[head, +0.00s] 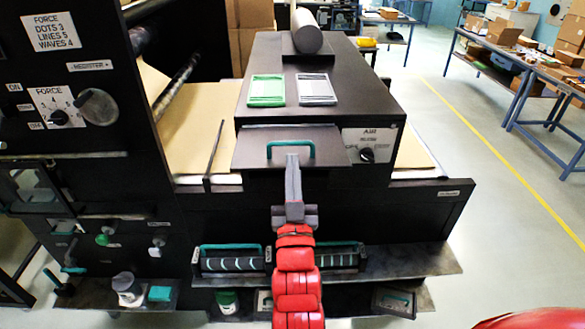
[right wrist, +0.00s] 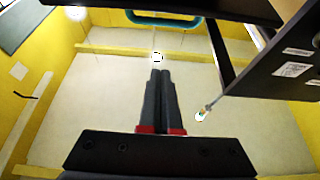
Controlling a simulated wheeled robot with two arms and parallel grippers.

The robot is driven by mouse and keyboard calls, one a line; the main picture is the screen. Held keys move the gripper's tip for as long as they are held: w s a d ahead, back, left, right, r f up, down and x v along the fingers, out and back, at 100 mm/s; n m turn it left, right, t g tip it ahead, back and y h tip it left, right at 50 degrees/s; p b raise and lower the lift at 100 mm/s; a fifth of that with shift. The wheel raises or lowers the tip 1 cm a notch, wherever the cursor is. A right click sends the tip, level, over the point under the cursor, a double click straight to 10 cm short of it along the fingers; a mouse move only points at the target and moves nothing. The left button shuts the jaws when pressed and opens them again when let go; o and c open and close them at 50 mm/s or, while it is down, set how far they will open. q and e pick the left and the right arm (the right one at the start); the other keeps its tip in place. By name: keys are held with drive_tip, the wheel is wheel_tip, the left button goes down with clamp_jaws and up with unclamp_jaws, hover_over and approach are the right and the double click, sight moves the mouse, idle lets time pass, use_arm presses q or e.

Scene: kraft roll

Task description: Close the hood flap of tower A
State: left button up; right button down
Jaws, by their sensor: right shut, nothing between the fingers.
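The hood flap (head: 250,152) is a dark panel on the front of tower A (head: 345,100) and stands out from it, raised. A teal handle (head: 290,144) is on the flap. My right gripper (head: 292,160) is shut and empty, just in front of and below the handle in the head view. In the right wrist view the gripper (right wrist: 160,73) points up, with the teal handle (right wrist: 163,21) ahead at the top, apart from the fingertips. The flap's dark edge (right wrist: 225,8) also shows there. My left gripper is out of view.
A green card (head: 267,90) and a grey card (head: 316,89) lie on the tower top, before a dark roller (head: 306,32). A dial panel (head: 368,146) is right of the flap. A shelf (head: 400,264) juts out below. Clear floor lies to the right.

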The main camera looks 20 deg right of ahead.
drive_tip(key=b+x, duration=0.4)
drive_tip(key=x, duration=0.4)
drive_tip(key=shift+w+d+r, duration=0.1)
drive_tip(key=shift+w+r, duration=0.05)
drive_tip(key=shift+r, duration=0.1)
wheel_tip(320, 180, down, 3)
drive_tip(key=shift+w+r+p, duration=0.15)
drive_tip(key=shift+p, duration=0.4)
drive_tip(key=shift+f, duration=0.85)
